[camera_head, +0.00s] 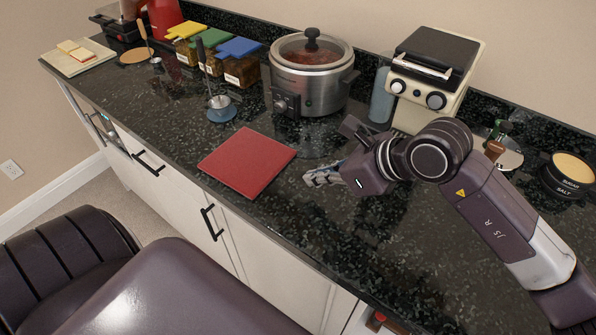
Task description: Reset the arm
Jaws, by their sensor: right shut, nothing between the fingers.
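My right arm (492,215) comes in from the right and reaches over the dark countertop. Its gripper (309,179) points left, just right of the red board (249,161). The gripper's fingers are shut and nothing shows between them. It looks close above the counter, but I cannot tell the exact height. My left arm and gripper are not in view.
A slow cooker (311,73) and a cream appliance with a black lid (436,76) stand behind the gripper. A ladle on a blue rest (221,113), lidded jars (240,70) and a salt container (569,172) are also on the counter (359,237). The front right is clear.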

